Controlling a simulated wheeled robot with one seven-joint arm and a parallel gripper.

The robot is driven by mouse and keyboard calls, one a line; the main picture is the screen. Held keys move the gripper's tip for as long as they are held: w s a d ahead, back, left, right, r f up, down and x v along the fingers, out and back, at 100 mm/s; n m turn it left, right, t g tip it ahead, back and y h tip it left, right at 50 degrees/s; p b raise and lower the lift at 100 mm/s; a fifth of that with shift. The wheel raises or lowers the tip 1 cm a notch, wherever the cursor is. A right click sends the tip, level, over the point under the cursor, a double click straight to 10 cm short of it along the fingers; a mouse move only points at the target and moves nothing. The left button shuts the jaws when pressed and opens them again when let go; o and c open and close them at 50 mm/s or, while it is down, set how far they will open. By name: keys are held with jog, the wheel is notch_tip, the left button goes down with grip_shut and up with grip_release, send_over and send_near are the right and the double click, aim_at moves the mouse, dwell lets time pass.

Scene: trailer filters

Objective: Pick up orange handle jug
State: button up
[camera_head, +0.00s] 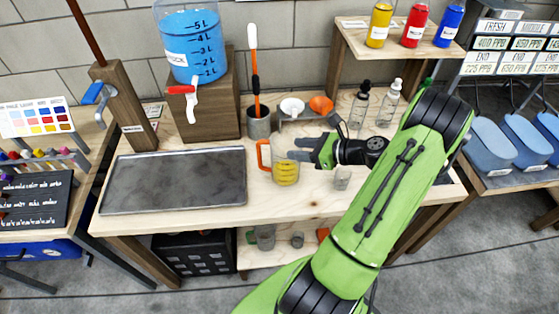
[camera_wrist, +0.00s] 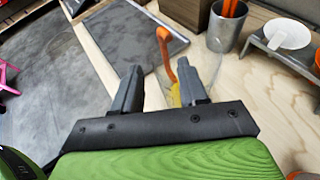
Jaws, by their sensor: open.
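The jug (camera_head: 285,168) is clear with an orange handle and yellow markings or contents low in it. It stands upright on the wooden table, right of the dark tray. Its orange handle (camera_head: 263,155) points left in the head view. My gripper (camera_head: 304,148) is open, just right of the jug near its upper part. In the wrist view the orange handle (camera_wrist: 165,50) rises between the two fingers of my gripper (camera_wrist: 160,85), beyond their tips. The right finger hides part of the jug, and I cannot tell whether it touches.
A dark metal tray (camera_head: 175,182) lies left of the jug. A metal cup (camera_head: 258,124) with an orange-handled tool stands behind it. A small rack with white and orange funnels (camera_head: 321,105) and two bottles (camera_head: 359,105) stand behind my gripper. A small clear cup (camera_head: 342,178) stands below my wrist.

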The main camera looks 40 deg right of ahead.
aim_at(274, 149)
jog(key=x, duration=0.6)
jog(key=shift+w+a+f+b, duration=0.1)
jog(key=shift+w+a+b, duration=0.05)
jog(key=shift+a+b, duration=0.2)
jog(key=shift+c, duration=0.2)
grip_shut()
